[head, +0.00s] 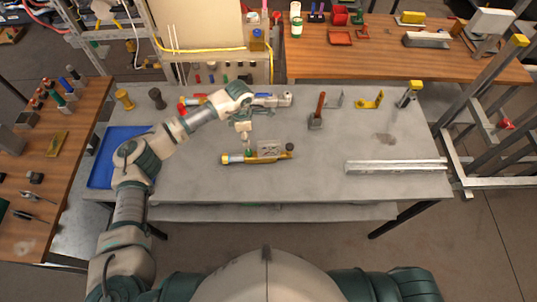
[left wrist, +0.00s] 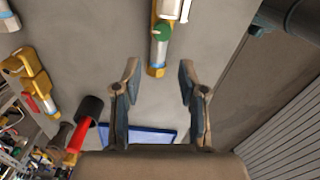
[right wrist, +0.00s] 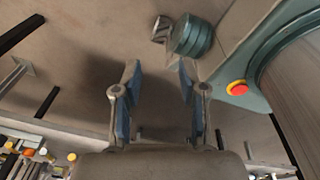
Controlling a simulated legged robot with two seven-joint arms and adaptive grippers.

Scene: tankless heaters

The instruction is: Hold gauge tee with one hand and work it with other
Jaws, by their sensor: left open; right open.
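The gauge tee (head: 236,159), a brass-yellow body with a green part on it, lies on the grey workbench (head: 318,180) near its front middle. A grey plate with holes is beside it. In the left wrist view the tee (left wrist: 157,52) is at the top centre, its near end between the fingertips in the picture. My left gripper (head: 246,136) is open just above the tee; whether it touches cannot be told. It also shows open in the left wrist view (left wrist: 160,74). My right gripper (right wrist: 159,74) is open and empty over floor, outside the head view.
A blue tray (head: 103,175) sits at the bench's left end. Metal rails (head: 395,166) lie at the right front. A red-handled tool (head: 319,107), yellow brackets (head: 370,101) and another yellow-ended pipe assembly (head: 268,99) are at the back. Bare bench lies right of the tee.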

